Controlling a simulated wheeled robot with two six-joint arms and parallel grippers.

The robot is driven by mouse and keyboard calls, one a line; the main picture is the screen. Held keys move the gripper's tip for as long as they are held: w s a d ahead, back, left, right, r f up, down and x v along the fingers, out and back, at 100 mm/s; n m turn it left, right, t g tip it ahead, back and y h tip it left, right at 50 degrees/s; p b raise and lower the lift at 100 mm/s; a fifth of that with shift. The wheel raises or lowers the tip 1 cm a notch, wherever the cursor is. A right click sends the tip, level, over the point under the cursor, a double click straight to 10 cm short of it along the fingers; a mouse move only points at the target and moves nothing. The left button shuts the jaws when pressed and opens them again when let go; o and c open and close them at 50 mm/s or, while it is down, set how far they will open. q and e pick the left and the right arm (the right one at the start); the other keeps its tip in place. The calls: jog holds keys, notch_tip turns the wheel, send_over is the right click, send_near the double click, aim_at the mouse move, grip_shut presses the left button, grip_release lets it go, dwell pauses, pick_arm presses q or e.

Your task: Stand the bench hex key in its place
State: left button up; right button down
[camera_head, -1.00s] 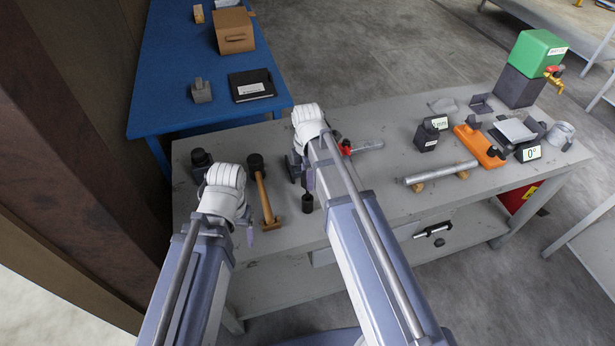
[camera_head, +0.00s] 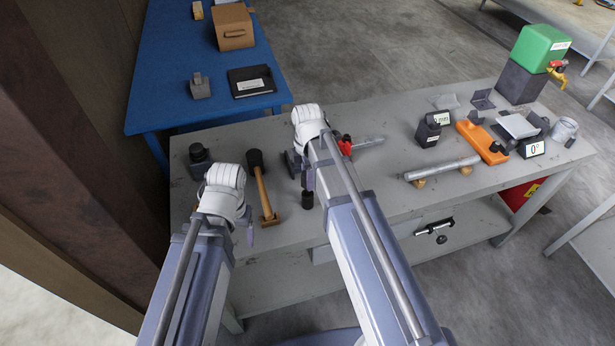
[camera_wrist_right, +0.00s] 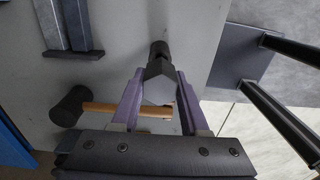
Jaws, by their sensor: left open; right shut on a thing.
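My right gripper (camera_head: 308,181) is over the near part of the grey bench, fingers pointing down. In the right wrist view it is shut on a dark angular piece (camera_wrist_right: 158,70), apparently the hex key; its shape is mostly hidden by the fingers. A dark upright cylinder (camera_head: 307,201) stands just below the fingertips in the head view, and it also shows beyond them in the wrist view (camera_wrist_right: 158,48). I cannot tell whether it touches the held piece. My left gripper (camera_head: 248,238) is open, near the front edge, partly hidden behind its wrist.
A mallet (camera_head: 264,195) with a wooden handle lies between my grippers. A dark pot-like item (camera_head: 199,158) stands at the left. A metal bar (camera_head: 442,169) on wooden supports, an orange tool (camera_head: 482,143) and a green container (camera_head: 541,47) are to the right. A blue table (camera_head: 170,75) stands behind.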

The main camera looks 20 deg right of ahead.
jog(key=shift+f+b, duration=1.95)
jog(key=shift+f, duration=0.1)
jog(key=shift+c, duration=1.7)
grip_release()
jog(key=shift+r, duration=0.1)
notch_tip(320, 180, up, 8)
jog(key=p, duration=0.8)
jog(key=shift+f, duration=0.2)
jog(key=s+a+f+m+h+b, duration=0.1)
jog(key=s+a+f+m+b, duration=0.2)
jog(key=s+a+m, duration=0.7)
jog(key=shift+s+a+m, duration=0.2)
jog(key=shift+s+m, duration=1.95)
jog(key=shift+m, duration=0.15)
